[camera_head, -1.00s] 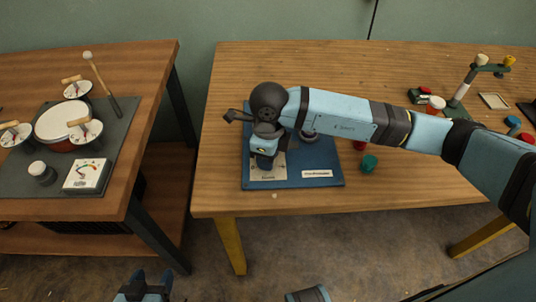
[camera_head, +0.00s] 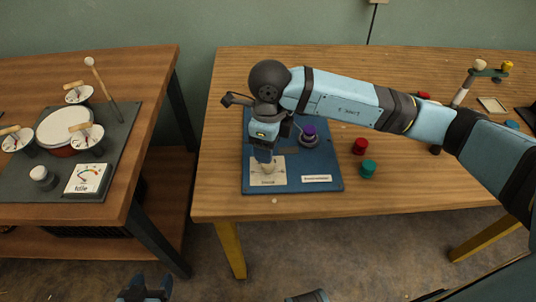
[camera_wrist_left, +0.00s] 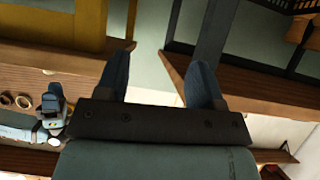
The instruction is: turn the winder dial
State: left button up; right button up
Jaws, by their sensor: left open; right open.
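A blue board (camera_head: 318,168) lies on the right table. Near its front left is a cream plate (camera_head: 278,175) with a small pale knob (camera_head: 268,168), which looks like the winder dial. My right gripper (camera_head: 264,156) points down just above this knob; its jaws are open, though the gap hardly shows. The fingers partly cover the knob, so I cannot tell whether they touch it. My left gripper (camera_head: 145,290) is at the bottom edge, away from both tables. In the left wrist view its fingers (camera_wrist_left: 160,78) are apart and empty.
A purple knob (camera_head: 309,131) on a grey base stands at the back of the board. Red (camera_head: 359,146) and teal (camera_head: 368,169) cylinders stand to its right. The left table holds drums (camera_head: 62,128) and a gauge box (camera_head: 87,178). A gap separates the tables.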

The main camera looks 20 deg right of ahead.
pick_arm(q)
jog(key=shift+a+f, duration=0.1)
jog(key=shift+f, duration=0.05)
pick_arm(e)
notch_tip(320, 180, up, 8)
jog(key=shift+w, duration=0.15)
pick_arm(q)
jog(key=shift+p, duration=0.3)
pick_arm(e)
jog(key=shift+d+f, duration=0.1)
jog(key=shift+d, duration=0.05)
